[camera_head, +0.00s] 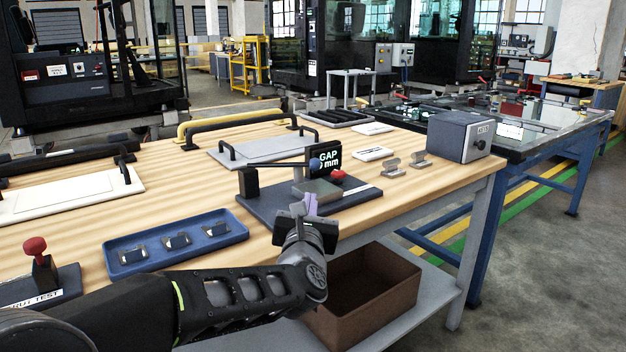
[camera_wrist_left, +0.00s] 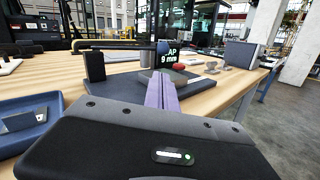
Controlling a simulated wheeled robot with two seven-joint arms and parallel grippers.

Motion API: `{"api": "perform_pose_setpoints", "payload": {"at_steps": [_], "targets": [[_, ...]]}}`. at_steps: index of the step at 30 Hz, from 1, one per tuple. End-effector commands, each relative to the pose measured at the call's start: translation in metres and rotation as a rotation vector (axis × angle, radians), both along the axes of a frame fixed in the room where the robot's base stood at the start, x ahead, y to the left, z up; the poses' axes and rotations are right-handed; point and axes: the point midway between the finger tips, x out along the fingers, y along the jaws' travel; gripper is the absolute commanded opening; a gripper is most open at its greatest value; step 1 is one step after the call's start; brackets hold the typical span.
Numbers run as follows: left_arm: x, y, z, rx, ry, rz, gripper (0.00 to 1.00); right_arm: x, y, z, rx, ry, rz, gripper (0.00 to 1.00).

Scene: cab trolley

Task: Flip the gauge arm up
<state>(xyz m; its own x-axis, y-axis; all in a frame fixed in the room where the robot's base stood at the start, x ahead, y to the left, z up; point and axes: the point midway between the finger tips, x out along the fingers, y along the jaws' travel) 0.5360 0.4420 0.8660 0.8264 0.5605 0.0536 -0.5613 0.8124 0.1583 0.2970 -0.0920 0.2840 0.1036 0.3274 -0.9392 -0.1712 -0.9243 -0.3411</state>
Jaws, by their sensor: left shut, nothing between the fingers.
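The gauge stands on a dark base plate (camera_head: 270,203) on the wooden bench, with a black post (camera_head: 248,182) at its left; the post also shows in the wrist view (camera_wrist_left: 94,66). The thin dark gauge arm (camera_head: 280,165) runs about level from the post to a blue knob (camera_head: 315,164) in front of the display (camera_head: 328,157), which reads a gap in mm. A grey block (camera_head: 318,191) and a red knob (camera_head: 337,176) are below it. My left gripper (camera_head: 309,204) is shut and empty at the block's near side, its purple fingers (camera_wrist_left: 161,92) pointing at the gauge. Finger contact is unclear.
A blue tray (camera_head: 236,237) with several metal parts lies left of the gauge. Metal clips (camera_head: 393,167) and a grey box (camera_head: 458,137) are to the right. A handled panel (camera_head: 262,150) lies behind. A brown bin (camera_head: 372,300) sits on the lower shelf.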

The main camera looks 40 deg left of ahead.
Motion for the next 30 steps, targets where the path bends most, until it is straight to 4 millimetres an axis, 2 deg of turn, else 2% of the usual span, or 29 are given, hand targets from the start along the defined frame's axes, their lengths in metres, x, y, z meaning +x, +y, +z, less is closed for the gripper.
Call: {"api": "perform_pose_setpoints", "payload": {"at_steps": [5, 10, 24, 30], "targets": [[0.001, 0.001, -0.001, 0.001, 0.002, 0.0, 0.0, 0.0, 0.0, 0.0, 0.0, 0.0, 0.0, 0.36], [0.011, 0.008, -0.001, 0.0, 0.004, 0.001, 0.0, 0.0, 0.0, -0.001, 0.0, -0.001, 0.0, 0.36], [0.072, 0.048, 0.003, 0.001, 0.003, 0.0, 0.0, 0.001, 0.0, -0.003, 0.0, -0.002, -0.001, 0.36], [0.083, 0.056, 0.004, 0.001, 0.003, -0.001, 0.0, 0.001, 0.0, -0.003, 0.0, -0.002, -0.001, 0.36]]}}
